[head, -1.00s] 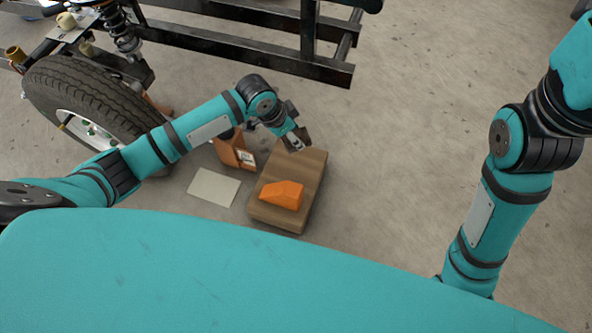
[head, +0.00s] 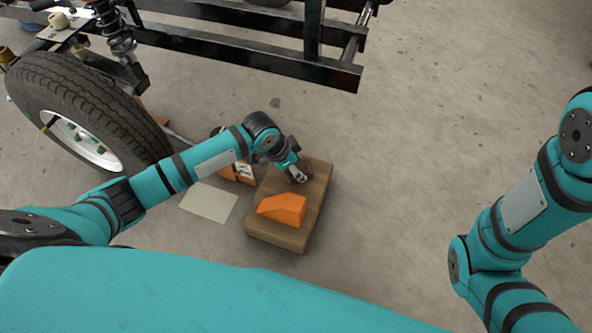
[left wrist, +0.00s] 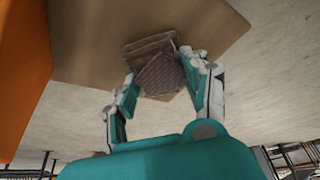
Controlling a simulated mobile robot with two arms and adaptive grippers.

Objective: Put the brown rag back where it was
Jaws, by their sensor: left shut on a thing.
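The brown rag (left wrist: 150,62) is a folded, ribbed dark-brown cloth between the fingers of my left gripper (left wrist: 162,74) in the left wrist view. The gripper is shut on it. In the head view my left gripper (head: 299,176) is over the far part of a wooden block (head: 272,236), and only a small dark-brown bit of the rag (head: 306,169) shows beside it. The rag is over the block's top near its far end. I cannot tell whether it touches the wood. My right gripper is out of view.
An orange faceted object (head: 283,208) sits on the near half of the block. An orange item (head: 241,171) stands on the floor behind my left forearm. A pale flat sheet (head: 208,202) lies left of the block. A wheel (head: 88,112) and black frame (head: 240,52) stand beyond. Floor at right is clear.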

